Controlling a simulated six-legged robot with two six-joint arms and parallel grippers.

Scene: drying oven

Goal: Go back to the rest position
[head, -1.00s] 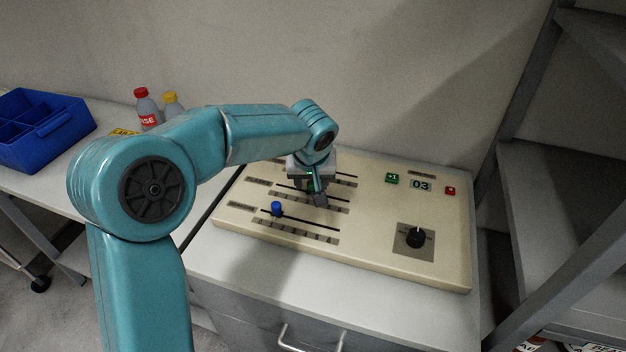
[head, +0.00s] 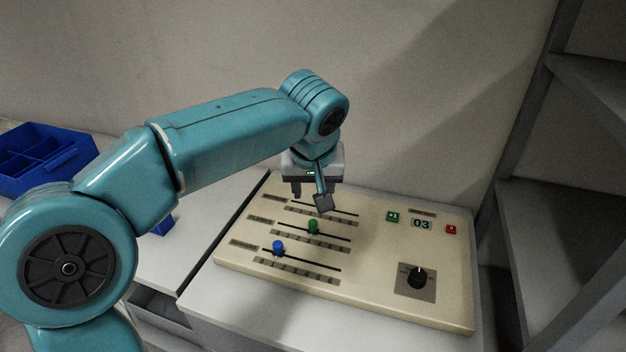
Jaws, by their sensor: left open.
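My left gripper (head: 309,195) hangs fingers down above the back left part of the control panel (head: 370,298). It is open, with nothing between its fingers, and apart from the sliders. The green slider knob (head: 313,227) stands in the middle slot, just below the gripper in the picture. The blue slider knob (head: 278,248) is in the front slot toward its left end. The back slot is partly hidden behind the gripper, and no knob shows there. My right gripper is not in view.
A blue divided bin (head: 40,160) stands at the left. Grey shelving (head: 560,240) rises at the right, and a wall stands behind.

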